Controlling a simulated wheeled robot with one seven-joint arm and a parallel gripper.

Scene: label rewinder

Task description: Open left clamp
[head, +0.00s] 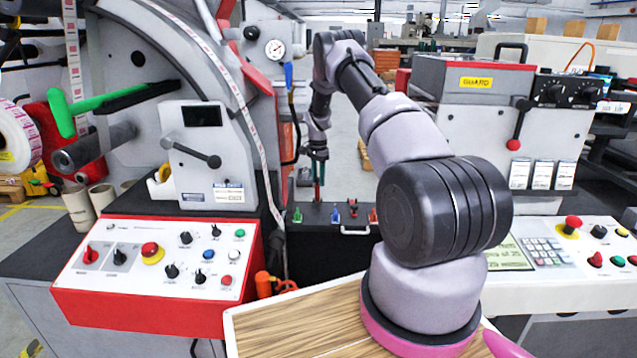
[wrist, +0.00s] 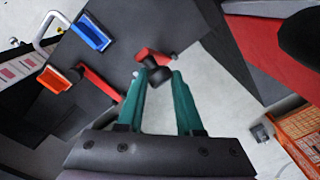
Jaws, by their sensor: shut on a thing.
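My gripper (head: 317,190) is at the end of my arm, low over a dark box (head: 325,238) between the two machines. In the wrist view its two green fingers (wrist: 157,82) are closed around a black knob with a short red part, which looks like the left clamp (wrist: 152,56). A second red bar with a black end, likely another clamp (wrist: 100,86), lies to the left of the fingers. In the head view the held part is too small to make out, and I cannot tell how far the clamp is turned.
A blue tab (head: 335,214), a green tab (head: 297,215) and a red tab (head: 373,215) sit on the box front, with a white handle (head: 355,231) below. A red control panel (head: 150,262) stands left, a white panel (head: 560,265) right. A wooden board (head: 300,325) lies in front.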

